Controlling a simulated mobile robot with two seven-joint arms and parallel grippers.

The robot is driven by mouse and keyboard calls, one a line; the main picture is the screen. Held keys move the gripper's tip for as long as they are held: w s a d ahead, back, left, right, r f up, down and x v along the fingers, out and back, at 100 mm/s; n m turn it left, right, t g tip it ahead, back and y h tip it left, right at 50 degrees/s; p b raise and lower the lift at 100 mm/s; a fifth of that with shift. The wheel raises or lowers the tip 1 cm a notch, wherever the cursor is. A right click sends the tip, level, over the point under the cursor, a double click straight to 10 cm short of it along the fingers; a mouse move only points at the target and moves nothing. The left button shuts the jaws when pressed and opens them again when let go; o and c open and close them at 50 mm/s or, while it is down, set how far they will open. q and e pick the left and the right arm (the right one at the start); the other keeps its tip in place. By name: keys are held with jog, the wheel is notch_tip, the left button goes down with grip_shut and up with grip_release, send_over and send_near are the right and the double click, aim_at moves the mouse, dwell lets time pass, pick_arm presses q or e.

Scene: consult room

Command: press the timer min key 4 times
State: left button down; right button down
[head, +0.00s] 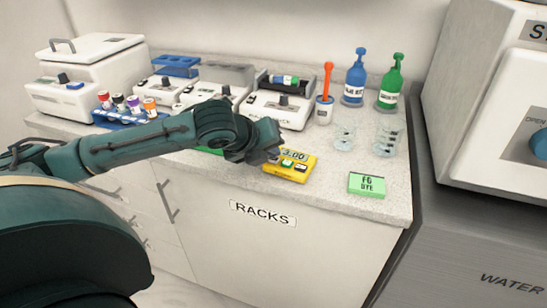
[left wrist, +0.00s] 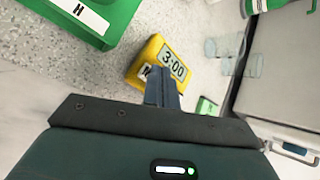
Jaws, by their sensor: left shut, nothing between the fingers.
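The yellow timer (head: 287,174) lies on the counter near its front edge. Its display reads 3:00, and light and dark keys sit below the display. It also shows in the left wrist view (left wrist: 150,48), where the display again reads 3:00. My left gripper (head: 272,156) is shut and empty, at the left side of the timer in the head view. In the left wrist view its fingertips (left wrist: 161,70) overlap the timer's key area and hide part of it. I cannot tell whether they touch a key. My right gripper is not in view.
A green FG DYE box (head: 367,185) lies right of the timer. Glass dishes (head: 385,140), blue (head: 355,78) and green (head: 391,82) bottles and several white machines stand behind. A tube rack (head: 130,116) is at left. A green block (left wrist: 95,18) is beside the timer.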

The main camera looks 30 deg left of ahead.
pick_arm(q)
jog(key=shift+f, duration=0.4)
dwell(0.4)
jog(key=shift+r+p, duration=1)
jog(key=shift+p, duration=0.35)
